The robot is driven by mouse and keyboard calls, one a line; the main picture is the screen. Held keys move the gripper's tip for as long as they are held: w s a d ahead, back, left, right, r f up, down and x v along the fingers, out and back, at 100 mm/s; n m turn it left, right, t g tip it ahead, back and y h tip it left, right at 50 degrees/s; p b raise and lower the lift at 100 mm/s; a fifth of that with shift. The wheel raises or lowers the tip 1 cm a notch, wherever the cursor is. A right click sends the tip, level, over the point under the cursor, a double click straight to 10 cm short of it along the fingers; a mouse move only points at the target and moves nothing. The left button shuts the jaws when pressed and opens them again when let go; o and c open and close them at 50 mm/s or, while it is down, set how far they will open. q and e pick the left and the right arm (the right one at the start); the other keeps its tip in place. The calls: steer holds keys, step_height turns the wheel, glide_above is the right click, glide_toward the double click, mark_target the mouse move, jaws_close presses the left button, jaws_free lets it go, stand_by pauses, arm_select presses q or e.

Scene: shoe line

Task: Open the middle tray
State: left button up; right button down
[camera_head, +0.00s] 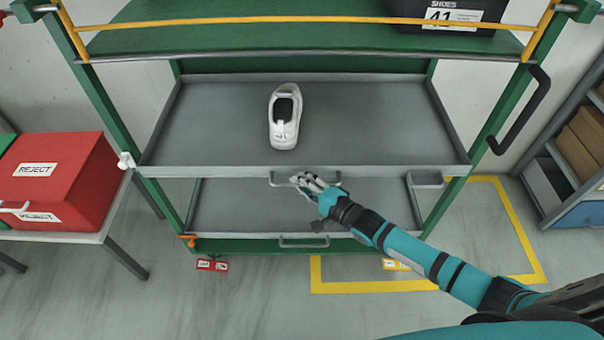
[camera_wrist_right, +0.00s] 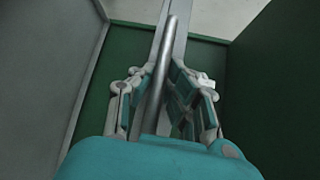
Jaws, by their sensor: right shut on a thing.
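The middle tray (camera_head: 220,130) is a grey, shallow tray in a green-framed rack, below the green top shelf. One white shoe (camera_head: 284,132) lies on it, left of its middle. A metal bar handle (camera_head: 280,182) is on the tray's front edge. My right gripper (camera_head: 308,181) is shut on this handle, near its middle. In the right wrist view the round bar (camera_wrist_right: 158,78) runs between the two fingers (camera_wrist_right: 158,105). The fingers hide part of the handle in the head view. My left gripper is not in view.
A lower grey tray (camera_head: 240,210) with its own handle (camera_head: 304,241) is underneath. A black shoe box (camera_head: 450,15) sits on the top shelf (camera_head: 250,38). A red reject bin (camera_head: 60,170) stands on a table at left. A shelf with boxes (camera_head: 575,150) is at right.

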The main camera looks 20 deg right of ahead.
steer(key=s+a+p, duration=0.3)
steer(key=s, duration=0.8)
steer(key=s+a+p, duration=0.3)
steer(key=s+p, duration=0.1)
steer(key=s, duration=0.6)
steer(key=shift+s+f, duration=0.3)
steer(key=shift+s, duration=0.1)
steer(key=c, duration=1.3)
jaws_free()
steer(key=shift+c, duration=0.2)
steer(key=v, duration=1.2)
steer(key=shift+r, duration=0.2)
